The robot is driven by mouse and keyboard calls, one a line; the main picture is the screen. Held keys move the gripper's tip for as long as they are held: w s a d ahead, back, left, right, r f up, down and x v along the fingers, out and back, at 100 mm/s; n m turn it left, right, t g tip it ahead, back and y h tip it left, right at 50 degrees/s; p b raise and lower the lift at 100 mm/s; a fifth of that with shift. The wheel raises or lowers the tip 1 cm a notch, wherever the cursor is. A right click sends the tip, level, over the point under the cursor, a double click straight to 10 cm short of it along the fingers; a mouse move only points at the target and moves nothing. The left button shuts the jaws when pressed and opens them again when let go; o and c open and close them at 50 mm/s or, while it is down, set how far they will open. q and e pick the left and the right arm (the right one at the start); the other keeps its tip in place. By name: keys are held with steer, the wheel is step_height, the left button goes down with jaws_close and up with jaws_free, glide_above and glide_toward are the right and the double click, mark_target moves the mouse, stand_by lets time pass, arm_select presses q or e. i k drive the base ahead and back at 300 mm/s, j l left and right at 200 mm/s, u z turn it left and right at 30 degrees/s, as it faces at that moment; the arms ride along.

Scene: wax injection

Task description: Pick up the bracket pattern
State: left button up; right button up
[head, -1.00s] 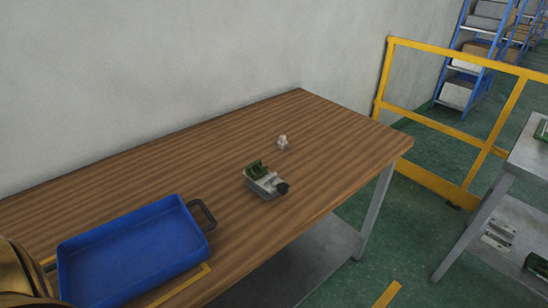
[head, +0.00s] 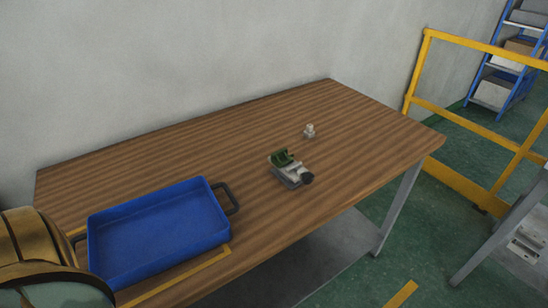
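A small green piece (head: 284,157), which may be the bracket pattern, sits on a grey metal fixture (head: 289,176) with a dark round knob on its right end. The fixture stands on the wooden table (head: 200,150), right of its middle. The green piece is too small in the head view to make out its exact shape. Neither of my grippers is in view.
A blue tray (head: 225,243) with dark handles lies empty at the table's left front, over a yellow outline. A small pale fitting (head: 310,130) stands behind the fixture. A yellow railing (head: 418,75) is beyond the right end. Bare wood surrounds the fixture.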

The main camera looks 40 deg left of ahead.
mark_target(280, 159)
steer(key=l+u, duration=0.1)
steer(key=u, duration=0.35)
steer(key=i+l+u, duration=0.1)
steer(key=u, duration=0.35)
steer(key=l+u, duration=0.25)
steer(key=u, duration=0.2)
